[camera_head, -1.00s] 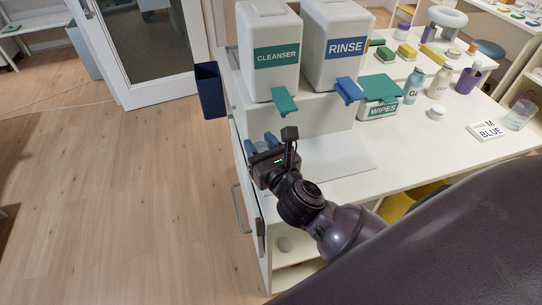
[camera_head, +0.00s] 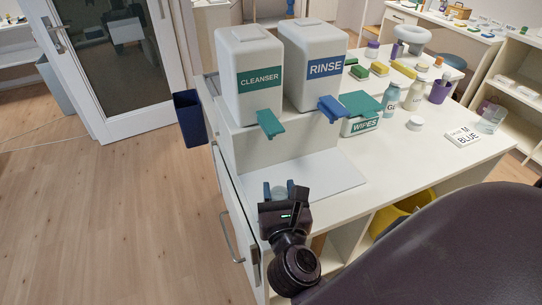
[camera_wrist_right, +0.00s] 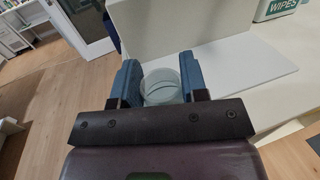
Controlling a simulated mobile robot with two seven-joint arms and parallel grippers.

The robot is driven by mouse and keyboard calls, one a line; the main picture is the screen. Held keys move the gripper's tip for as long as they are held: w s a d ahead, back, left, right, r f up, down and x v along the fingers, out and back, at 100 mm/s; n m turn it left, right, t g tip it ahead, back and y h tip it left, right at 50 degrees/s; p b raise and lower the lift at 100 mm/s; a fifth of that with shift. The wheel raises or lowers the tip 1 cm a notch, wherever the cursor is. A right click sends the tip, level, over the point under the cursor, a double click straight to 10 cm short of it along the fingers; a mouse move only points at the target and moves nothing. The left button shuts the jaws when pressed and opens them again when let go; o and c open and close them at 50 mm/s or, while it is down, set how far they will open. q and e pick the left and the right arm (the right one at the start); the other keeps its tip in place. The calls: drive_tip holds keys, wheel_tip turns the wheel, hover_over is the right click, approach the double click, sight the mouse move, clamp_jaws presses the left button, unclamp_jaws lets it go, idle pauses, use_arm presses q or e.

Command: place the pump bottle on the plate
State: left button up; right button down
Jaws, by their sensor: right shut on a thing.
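My right gripper (camera_head: 281,190) is at the left front of the counter, in front of the white dispenser stand. Its blue fingers are shut on a pale translucent round container (camera_wrist_right: 161,86), seen between them in the wrist view. I cannot make out a pump on it. A flat white plate-like board (camera_head: 335,178) lies on the counter below the dispensers, just beyond and right of the gripper. Two small labelled bottles stand farther back, one with a teal cap (camera_head: 390,98) and one pale (camera_head: 414,93). My left gripper is not in view.
The cleanser dispenser (camera_head: 250,100) with a green lever and the rinse dispenser (camera_head: 315,85) with a blue lever stand on a raised step. A wipes box (camera_head: 361,126) is right of them. A white sign (camera_head: 462,136) and a glass (camera_head: 492,120) stand at right. The front counter right of the board is clear.

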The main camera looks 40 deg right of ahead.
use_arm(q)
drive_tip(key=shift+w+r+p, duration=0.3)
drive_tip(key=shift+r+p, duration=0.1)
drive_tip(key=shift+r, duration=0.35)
use_arm(e)
drive_tip(key=f+x, duration=0.1)
drive_tip(key=x, duration=1.3)
drive_tip(key=shift+w+f, duration=0.25)
drive_tip(key=shift+f, duration=0.05)
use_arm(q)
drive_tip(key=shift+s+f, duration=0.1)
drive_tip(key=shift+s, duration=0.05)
use_arm(e)
drive_tip(key=shift+f, duration=0.15)
drive_tip(key=c, duration=0.6)
unclamp_jaws()
drive_tip(key=shift+c, duration=0.2)
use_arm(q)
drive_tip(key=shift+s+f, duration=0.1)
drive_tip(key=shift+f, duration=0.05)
